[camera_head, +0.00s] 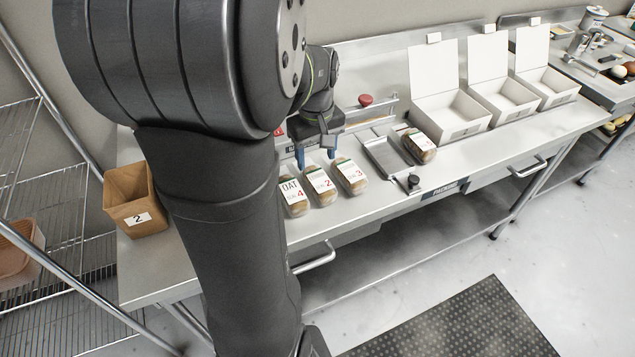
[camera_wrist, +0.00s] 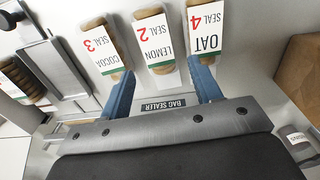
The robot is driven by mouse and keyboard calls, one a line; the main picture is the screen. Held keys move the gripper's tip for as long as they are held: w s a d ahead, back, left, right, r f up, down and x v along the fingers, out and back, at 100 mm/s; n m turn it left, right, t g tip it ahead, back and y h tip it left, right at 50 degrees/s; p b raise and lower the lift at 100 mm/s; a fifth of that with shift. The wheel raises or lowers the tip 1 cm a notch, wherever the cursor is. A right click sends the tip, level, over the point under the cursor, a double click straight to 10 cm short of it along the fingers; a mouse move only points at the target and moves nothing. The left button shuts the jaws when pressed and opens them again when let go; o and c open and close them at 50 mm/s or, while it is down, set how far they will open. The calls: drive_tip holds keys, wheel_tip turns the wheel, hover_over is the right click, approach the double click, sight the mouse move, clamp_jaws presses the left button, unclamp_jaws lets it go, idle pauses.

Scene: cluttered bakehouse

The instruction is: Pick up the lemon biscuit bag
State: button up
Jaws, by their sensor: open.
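The lemon biscuit bag (camera_head: 321,187) lies on the steel bench as the middle one of a row of 3 bags. Its white label reads LEMON, SEAL 2. In the wrist view the lemon bag (camera_wrist: 155,42) lies just ahead, between the lines of my two blue fingers. My gripper (camera_head: 316,160) is open and empty at the back end of the row; it also shows in the wrist view (camera_wrist: 161,68). The left finger in the wrist view is close to the cocoa bag's end, and the right one close to the oat bag's; contact cannot be told.
The oat bag (camera_head: 293,197) and cocoa bag (camera_head: 350,175) closely flank the lemon bag. A metal tray (camera_head: 384,157) and another bag (camera_head: 420,146) lie to the right. Open white boxes (camera_head: 450,118) stand beyond. A brown bin (camera_head: 128,188) marked 2 stands at the left.

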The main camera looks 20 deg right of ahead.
sight(319, 178)
drive_tip(key=f, duration=0.6)
drive_tip(key=shift+s+d+f, duration=0.2)
drive_tip(key=shift+s, duration=0.1)
drive_tip(key=c, duration=0.9)
drive_tip(key=shift+r, duration=0.15)
